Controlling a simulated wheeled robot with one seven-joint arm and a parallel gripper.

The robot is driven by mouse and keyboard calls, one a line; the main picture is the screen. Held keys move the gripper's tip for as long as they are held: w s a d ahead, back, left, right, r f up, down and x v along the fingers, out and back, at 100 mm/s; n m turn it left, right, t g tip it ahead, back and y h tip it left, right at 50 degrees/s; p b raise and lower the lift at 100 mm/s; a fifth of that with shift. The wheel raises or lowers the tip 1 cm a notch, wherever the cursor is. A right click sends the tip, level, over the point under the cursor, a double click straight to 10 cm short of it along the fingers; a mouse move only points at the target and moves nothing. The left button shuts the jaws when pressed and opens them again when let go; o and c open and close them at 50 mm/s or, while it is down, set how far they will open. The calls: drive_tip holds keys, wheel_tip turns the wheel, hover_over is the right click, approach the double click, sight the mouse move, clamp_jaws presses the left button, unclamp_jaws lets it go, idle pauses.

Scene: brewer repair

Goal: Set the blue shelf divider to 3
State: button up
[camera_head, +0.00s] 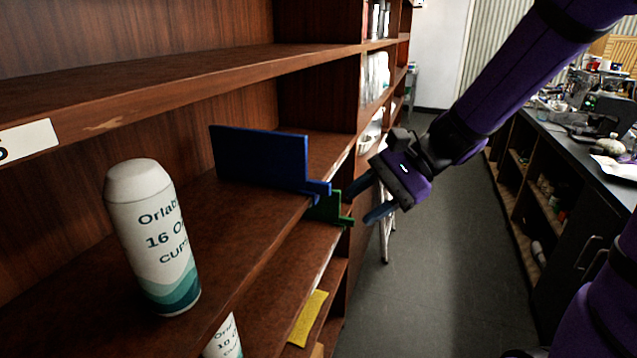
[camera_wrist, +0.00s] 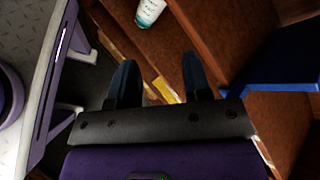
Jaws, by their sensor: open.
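The blue shelf divider (camera_head: 262,158) stands upright on the middle shelf, its front tab sticking out past the shelf's front edge. It also shows at the right of the wrist view (camera_wrist: 268,88). My gripper (camera_head: 370,199) is open and empty in front of the shelf, to the right of the blue divider's tab and apart from it. In the wrist view my two fingers (camera_wrist: 157,78) are spread with nothing between them. A green divider (camera_head: 328,208) sits lower, just below the blue tab. No number 3 mark is readable.
A white cup sleeve (camera_head: 152,238) stands on the same shelf, left of the blue divider. A yellow label (camera_head: 308,318) is on a lower shelf edge. A shelf board (camera_head: 200,75) runs above. The aisle floor (camera_head: 415,270) is clear; a counter (camera_head: 600,170) stands at the right.

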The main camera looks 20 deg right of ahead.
drive_tip(key=w+d+f+m+t+y, duration=0.1)
drive_tip(key=w+f+m+t+y, duration=0.2)
drive_tip(key=w+m, duration=0.35)
drive_tip(key=m+t, duration=0.7)
drive_tip(key=m, duration=0.1)
approach(307, 180)
drive_tip(key=shift+n, duration=0.25)
drive_tip(key=x, duration=0.7)
drive_tip(key=shift+w+f, duration=0.15)
drive_tip(key=shift+w, duration=0.05)
clamp_jaws()
